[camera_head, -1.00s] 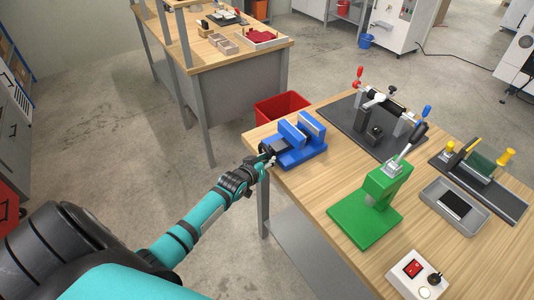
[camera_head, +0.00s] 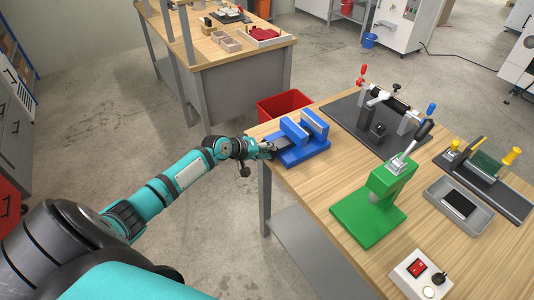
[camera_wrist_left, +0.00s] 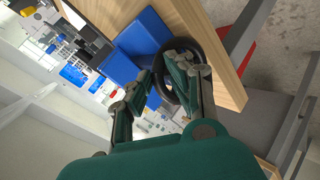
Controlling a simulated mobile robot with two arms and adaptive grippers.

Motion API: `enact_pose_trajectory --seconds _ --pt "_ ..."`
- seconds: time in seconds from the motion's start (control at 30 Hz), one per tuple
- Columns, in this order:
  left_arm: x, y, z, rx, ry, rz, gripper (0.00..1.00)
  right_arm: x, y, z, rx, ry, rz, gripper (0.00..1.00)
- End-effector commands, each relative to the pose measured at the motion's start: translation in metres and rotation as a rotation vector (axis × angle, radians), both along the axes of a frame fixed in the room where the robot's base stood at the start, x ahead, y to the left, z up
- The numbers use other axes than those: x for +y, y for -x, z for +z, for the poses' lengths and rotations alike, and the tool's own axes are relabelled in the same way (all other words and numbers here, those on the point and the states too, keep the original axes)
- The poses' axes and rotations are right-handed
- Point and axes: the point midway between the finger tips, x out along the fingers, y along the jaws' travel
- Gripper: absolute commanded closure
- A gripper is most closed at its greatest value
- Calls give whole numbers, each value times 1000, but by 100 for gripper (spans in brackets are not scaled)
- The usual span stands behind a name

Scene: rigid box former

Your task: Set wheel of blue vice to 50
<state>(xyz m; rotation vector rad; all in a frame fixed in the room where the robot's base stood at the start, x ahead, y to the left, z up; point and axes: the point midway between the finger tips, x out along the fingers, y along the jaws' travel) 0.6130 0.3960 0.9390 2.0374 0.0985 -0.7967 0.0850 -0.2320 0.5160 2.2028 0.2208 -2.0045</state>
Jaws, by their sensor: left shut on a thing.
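The blue vice (camera_head: 299,142) sits at the near left corner of the wooden table. My left gripper (camera_head: 266,149) is at the wheel end of the vice, just off the table's left edge. In the left wrist view the black ring-shaped wheel (camera_wrist_left: 188,97) lies between the fingers of my left gripper (camera_wrist_left: 172,75), which is shut on it. The blue body of the vice (camera_wrist_left: 146,34) shows just behind the wheel. In the head view the wheel is mostly hidden by the gripper, and I cannot read its setting. My right gripper is not in view.
A green press (camera_head: 374,198) and a black fixture plate (camera_head: 349,124) stand right of the vice. A grey tray (camera_head: 452,211) and a control box with a red switch (camera_head: 419,272) are farther right. A red bin (camera_head: 284,104) is behind the table corner.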

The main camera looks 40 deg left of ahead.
Motion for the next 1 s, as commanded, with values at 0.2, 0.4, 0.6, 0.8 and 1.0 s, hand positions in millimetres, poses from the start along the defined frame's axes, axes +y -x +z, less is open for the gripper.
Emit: enact_pose_trajectory --seconds 0.2,0.4,0.6,0.8,1.0 --pt "-3 -1 2 2 22 -3 100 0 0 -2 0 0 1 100" --pt "-3 -2 2 1 22 -2 100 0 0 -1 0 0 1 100" --pt "-3 -2 2 0 21 -2 66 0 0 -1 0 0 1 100" --pt "-2 -1 2 2 18 -1 64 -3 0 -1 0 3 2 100" --pt "-1 -1 1 3 16 -1 64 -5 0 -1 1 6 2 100"
